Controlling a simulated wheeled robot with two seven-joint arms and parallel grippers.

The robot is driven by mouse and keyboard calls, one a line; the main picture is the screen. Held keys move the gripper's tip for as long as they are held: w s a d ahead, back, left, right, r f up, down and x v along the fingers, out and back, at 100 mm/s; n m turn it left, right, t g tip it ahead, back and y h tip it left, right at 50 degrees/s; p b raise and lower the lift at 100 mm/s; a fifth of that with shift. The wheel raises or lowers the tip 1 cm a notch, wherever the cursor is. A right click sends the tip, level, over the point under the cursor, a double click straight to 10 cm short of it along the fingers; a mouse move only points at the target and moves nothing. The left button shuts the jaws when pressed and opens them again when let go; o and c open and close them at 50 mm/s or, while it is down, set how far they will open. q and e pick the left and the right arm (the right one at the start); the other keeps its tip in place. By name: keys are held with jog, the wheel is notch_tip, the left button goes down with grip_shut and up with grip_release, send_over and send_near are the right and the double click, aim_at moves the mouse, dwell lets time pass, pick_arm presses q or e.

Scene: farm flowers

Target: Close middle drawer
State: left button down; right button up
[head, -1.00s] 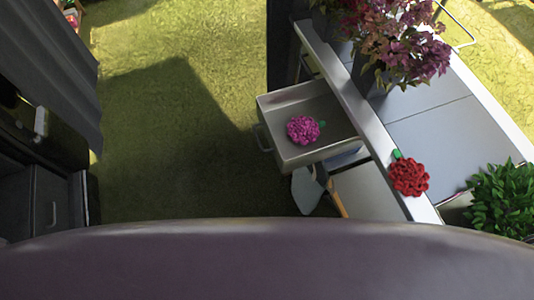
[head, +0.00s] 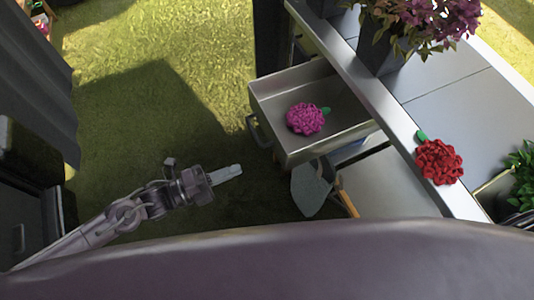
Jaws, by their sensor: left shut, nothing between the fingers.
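The drawer (head: 310,154) is pulled open from the counter unit and sticks out to the left, with a grey handle (head: 257,132) on its front. A pink flower (head: 305,118) with a green tip lies inside it. I cannot tell from this view alone whether it is the middle drawer. My left gripper (head: 236,170) is shut and empty, to the left of and below the drawer front in the picture, apart from the handle. My right gripper is not in view.
A red flower (head: 439,161) lies on the counter edge (head: 400,125). A potted bouquet (head: 385,50) stands on the counter. A trowel (head: 311,188) shows below the drawer. Grass (head: 170,60) left of the drawer is clear; a dark cabinet (head: 30,220) stands at far left.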

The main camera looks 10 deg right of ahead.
aim_at(279, 151)
pick_arm(q)
jog(key=p+x, duration=0.1)
jog(key=x, duration=0.8)
jog(key=shift+w+d, duration=0.1)
jog(key=shift+d, duration=0.05)
jog(key=shift+w+d+f, duration=0.1)
jog(key=shift+d, duration=0.25)
jog(key=shift+w, duration=0.1)
